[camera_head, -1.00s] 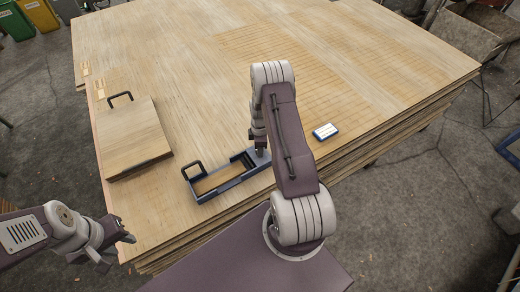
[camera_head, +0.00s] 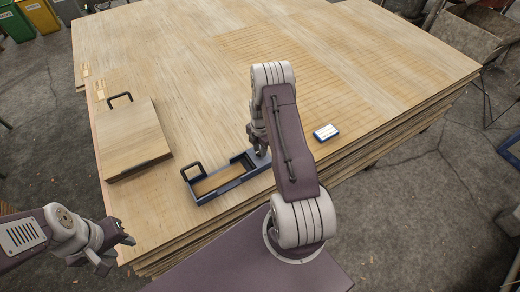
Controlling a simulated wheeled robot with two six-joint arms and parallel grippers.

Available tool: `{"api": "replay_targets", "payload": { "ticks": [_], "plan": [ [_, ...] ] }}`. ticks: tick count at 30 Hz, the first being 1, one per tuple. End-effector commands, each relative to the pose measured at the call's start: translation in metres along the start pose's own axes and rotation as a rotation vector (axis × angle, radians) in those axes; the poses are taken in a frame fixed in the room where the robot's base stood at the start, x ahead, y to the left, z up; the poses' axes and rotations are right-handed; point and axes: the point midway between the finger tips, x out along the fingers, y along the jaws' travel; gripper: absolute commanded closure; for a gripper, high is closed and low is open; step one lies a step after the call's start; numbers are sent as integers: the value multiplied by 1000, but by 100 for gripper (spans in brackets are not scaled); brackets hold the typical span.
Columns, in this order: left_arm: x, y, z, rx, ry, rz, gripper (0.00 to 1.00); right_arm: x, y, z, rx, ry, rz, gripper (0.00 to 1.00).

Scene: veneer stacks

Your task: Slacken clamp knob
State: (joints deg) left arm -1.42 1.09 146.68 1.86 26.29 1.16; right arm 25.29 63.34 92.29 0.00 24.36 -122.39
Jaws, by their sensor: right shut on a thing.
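A dark blue clamp frame (camera_head: 233,186) with a black handle lies on the veneer stack, near its front edge. My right gripper (camera_head: 261,151) points down at the frame's right end. It is shut on the clamp knob, which is mostly hidden by the gripper and my arm. My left gripper (camera_head: 118,254) is off the front left edge of the stack, away from the clamp. Its fingers look apart, with nothing between them.
The veneer stack (camera_head: 190,70) fills the middle. A wooden board with a black handle (camera_head: 132,138) lies at its left. A small blue and white box (camera_head: 326,132) lies right of my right arm. Bins stand at the far left, with metal chairs at the far right.

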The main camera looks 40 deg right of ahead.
Motion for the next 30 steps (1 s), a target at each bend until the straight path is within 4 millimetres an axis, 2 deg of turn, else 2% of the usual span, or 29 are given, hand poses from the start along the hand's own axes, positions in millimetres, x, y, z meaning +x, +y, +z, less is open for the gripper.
{"api": "replay_targets", "payload": {
  "ticks": [17,18,20,30],
  "plan": [
    [0,0,0,0,0,0,64,0,0,0,-31,0,-1,100],
    [0,0,0,0,0,0,64,0,0,0,-31,0,-1,65],
    [0,0,0,0,0,0,64,0,0,0,-31,0,0,48],
    [0,0,0,0,0,0,64,-3,0,0,-30,-1,1,48]
  ]
}}
